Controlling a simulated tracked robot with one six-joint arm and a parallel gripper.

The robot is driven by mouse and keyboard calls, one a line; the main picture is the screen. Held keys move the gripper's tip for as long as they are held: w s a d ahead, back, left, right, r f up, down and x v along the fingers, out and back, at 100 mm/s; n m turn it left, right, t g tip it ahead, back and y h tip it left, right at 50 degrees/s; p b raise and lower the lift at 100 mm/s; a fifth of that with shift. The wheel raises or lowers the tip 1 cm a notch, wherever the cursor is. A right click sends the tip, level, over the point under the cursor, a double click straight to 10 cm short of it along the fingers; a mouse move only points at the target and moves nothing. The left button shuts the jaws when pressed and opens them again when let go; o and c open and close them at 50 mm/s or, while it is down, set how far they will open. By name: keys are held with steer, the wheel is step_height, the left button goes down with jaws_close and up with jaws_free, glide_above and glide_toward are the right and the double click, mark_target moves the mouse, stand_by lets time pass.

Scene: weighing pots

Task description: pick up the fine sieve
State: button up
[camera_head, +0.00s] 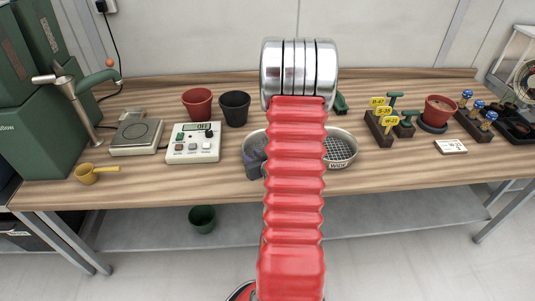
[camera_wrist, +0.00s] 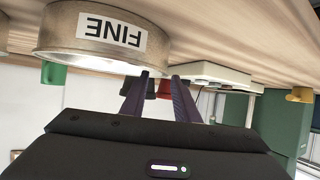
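The fine sieve (camera_wrist: 62,35) is a round metal sieve with a white FINE label, upside down in the wrist view at upper left. In the head view, its metal rim (camera_head: 247,137) shows on the table just left of my arm, partly hidden. My gripper (camera_wrist: 162,76) has two dark fingers spread with a gap between them, near the sieve's rim. Its dark body also shows in front of the sieve in the head view (camera_head: 256,158). I cannot tell whether a finger touches the rim.
A second sieve (camera_head: 340,148) with mesh stands right of my arm. A meter box (camera_head: 193,147), a scale (camera_head: 136,136), a red pot (camera_head: 197,105) and a black pot (camera_head: 235,110) stand left. A yellow scoop (camera_head: 88,175) lies near the front edge. Tagged racks (camera_head: 380,130) stand right.

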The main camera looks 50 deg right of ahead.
steer(key=shift+w+f, duration=0.25)
steer(key=shift+w, duration=0.2)
steer(key=shift+x, duration=2.15)
steer(key=shift+a, duration=0.1)
steer(key=shift+c, duration=0.7)
jaws_close()
